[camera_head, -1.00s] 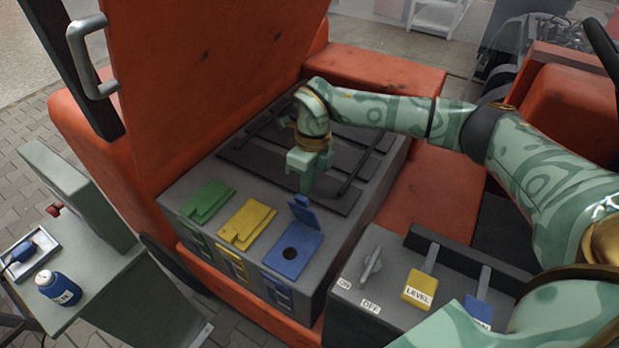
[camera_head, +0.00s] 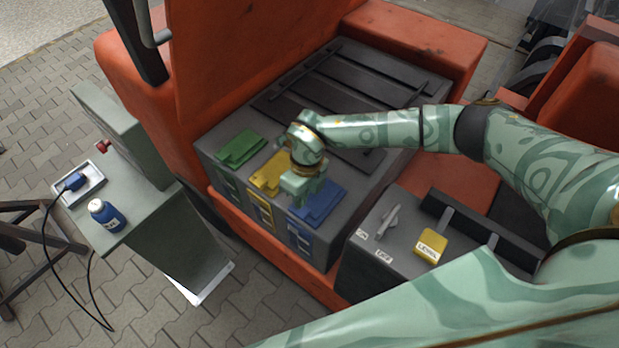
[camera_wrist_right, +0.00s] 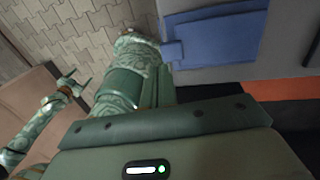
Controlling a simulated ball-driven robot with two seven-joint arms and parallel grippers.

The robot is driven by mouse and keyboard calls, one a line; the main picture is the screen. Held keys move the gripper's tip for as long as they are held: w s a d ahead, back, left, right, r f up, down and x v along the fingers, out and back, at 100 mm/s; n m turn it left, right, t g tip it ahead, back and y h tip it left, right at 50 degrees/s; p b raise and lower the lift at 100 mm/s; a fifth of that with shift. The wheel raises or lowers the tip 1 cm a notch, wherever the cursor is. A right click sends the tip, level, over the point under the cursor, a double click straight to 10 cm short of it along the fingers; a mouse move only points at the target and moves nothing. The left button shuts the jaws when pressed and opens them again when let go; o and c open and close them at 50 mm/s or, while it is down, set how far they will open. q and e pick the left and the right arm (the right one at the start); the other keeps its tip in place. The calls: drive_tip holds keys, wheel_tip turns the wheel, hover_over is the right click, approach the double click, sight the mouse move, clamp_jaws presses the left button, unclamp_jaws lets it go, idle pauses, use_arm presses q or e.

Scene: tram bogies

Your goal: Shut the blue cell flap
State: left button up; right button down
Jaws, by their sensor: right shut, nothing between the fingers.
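The blue cell flap (camera_head: 322,201) lies down over its blue cell at the right end of the row, partly hidden by my right gripper in the head view. No dark hole shows beside it. In the right wrist view the blue flap (camera_wrist_right: 218,47) looks flat, with a small tab at its left edge. My right gripper (camera_head: 302,203) is shut and empty, over the left part of the blue flap; whether it touches is unclear. My left gripper (camera_wrist_right: 73,82) seems to show small at the left of the wrist view, its opening unclear.
Yellow (camera_head: 268,176) and green (camera_head: 241,148) flaps lie left of the blue one on the grey box (camera_head: 215,157). A control box with a yellow LEVEL handle (camera_head: 431,245) stands right. A blue bottle (camera_head: 105,215) stands on a grey cabinet at left.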

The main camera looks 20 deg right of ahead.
sight(295, 216)
drive_tip(key=shift+s+a+f+b, duration=0.2)
drive_tip(key=shift+a+f, duration=0.15)
drive_tip(key=shift+f, duration=0.6)
drive_tip(key=shift+s+a+f+b, duration=0.25)
drive_tip(key=shift+a+f, duration=0.1)
drive_tip(key=shift+f, duration=0.6)
drive_tip(key=shift+s+a+f+b, duration=0.2)
drive_tip(key=shift+a+f, duration=0.15)
drive_tip(key=shift+f, duration=0.6)
drive_tip(key=shift+w+d, duration=0.1)
